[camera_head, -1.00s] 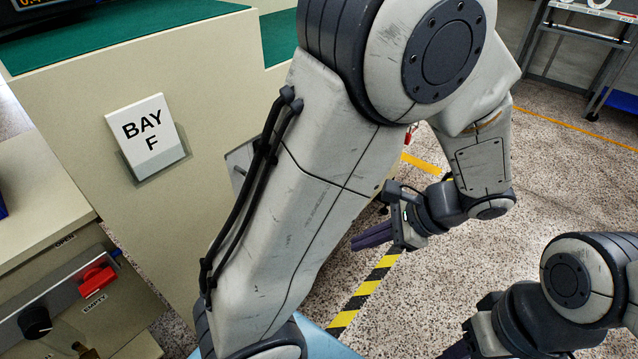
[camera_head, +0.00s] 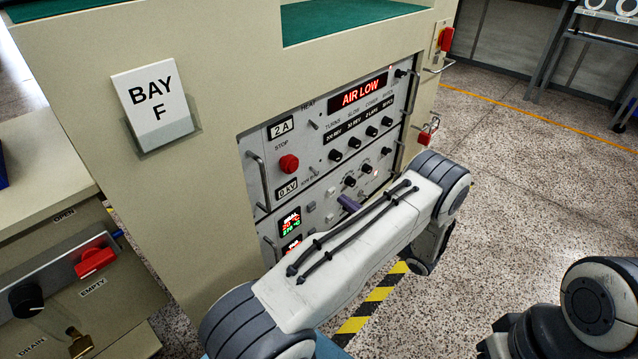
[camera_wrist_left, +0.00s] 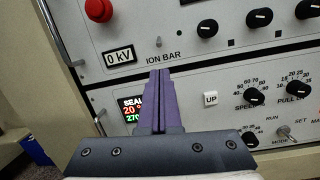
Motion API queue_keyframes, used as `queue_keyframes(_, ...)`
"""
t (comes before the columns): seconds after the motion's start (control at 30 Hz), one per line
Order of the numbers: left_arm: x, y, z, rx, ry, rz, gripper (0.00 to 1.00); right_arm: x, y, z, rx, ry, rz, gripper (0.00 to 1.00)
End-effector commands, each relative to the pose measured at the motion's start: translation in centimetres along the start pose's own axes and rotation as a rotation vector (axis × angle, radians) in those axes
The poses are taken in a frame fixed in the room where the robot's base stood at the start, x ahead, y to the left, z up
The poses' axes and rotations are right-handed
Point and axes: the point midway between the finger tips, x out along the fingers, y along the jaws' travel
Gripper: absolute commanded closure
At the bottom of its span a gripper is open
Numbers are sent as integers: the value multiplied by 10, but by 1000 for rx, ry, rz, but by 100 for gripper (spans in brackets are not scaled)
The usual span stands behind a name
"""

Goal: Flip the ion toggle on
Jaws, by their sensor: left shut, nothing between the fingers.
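The ion bar row is on the grey control panel (camera_head: 325,210), with a 0 kV display (camera_wrist_left: 119,56) beside the ION BAR label. A small metal toggle (camera_wrist_left: 158,42) stands just above that label in the left wrist view; its tilt is too small to read. My left gripper (camera_wrist_left: 159,73) is shut and empty. Its purple fingertips point at the panel just below the label and appear apart from the toggle. In the head view the purple fingers (camera_head: 348,203) show in front of the lower panel, the rest hidden by my forearm.
A red stop button (camera_head: 289,164) and several black knobs (camera_head: 354,142) surround the area. The upper display (camera_head: 361,93) reads AIR LOW. Metal handles (camera_head: 259,182) project at the panel's side. A white UP button (camera_wrist_left: 210,99) sits right of the fingers.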

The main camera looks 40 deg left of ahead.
Motion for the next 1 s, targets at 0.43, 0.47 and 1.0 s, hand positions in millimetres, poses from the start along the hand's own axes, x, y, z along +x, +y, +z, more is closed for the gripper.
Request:
queue_keyframes(0.43, 45, 1, -2, -1, 4, 6, 100, 11, 1, 1, 0, 0, 0, 50)
queue_keyframes(0.47, 51, 1, -2, -1, 4, 6, 100, 12, 1, 1, 0, 0, 0, 50)
queue_keyframes(1.0, 100, 1, 0, 0, 3, 1, 100, 22, 2, 1, 0, 0, 0, 50)
